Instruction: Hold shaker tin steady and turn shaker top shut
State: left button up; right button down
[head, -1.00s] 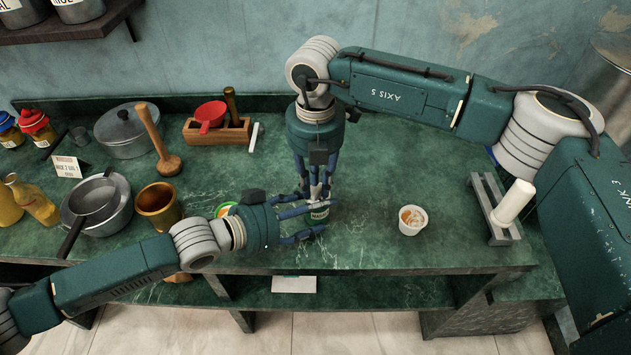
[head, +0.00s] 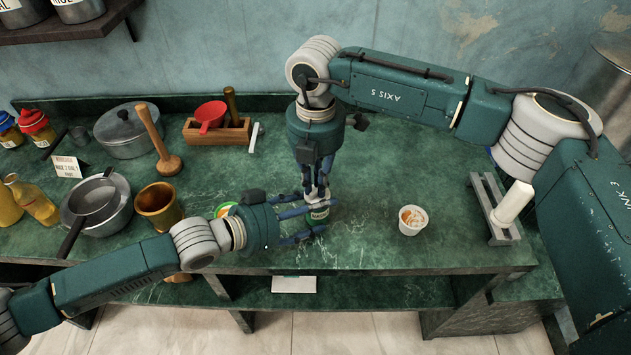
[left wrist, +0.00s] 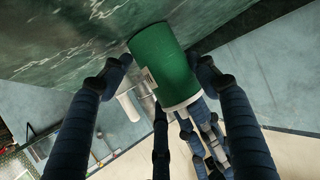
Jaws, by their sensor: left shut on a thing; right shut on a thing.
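The shaker tin (head: 320,213) is small and green with a pale label, near the counter's front edge. In the left wrist view its green body (left wrist: 163,62) sits between my left fingers, with the white shaker top (left wrist: 183,105) at its end. My left gripper (head: 322,218) comes from the left and is shut around the tin's body. My right gripper (head: 316,192) points down from above, shut on the shaker top. Its fingers (left wrist: 205,135) also show in the left wrist view. Fingers hide most of the top, so I cannot tell how tightly it sits.
A small white cup (head: 412,220) stands to the right, with free counter (head: 370,180) between. A brass mortar (head: 159,206) and a pot (head: 97,203) stand left. A wooden box (head: 217,131) is behind. A rack with a white roller (head: 512,203) stands right.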

jog(key=m, duration=0.4)
jog(key=shift+m, duration=0.7)
jog(key=c, duration=2)
grip_release()
jog(key=shift+d, duration=0.1)
notch_tip(320, 180, up, 12)
jog(key=shift+r, duration=0.1)
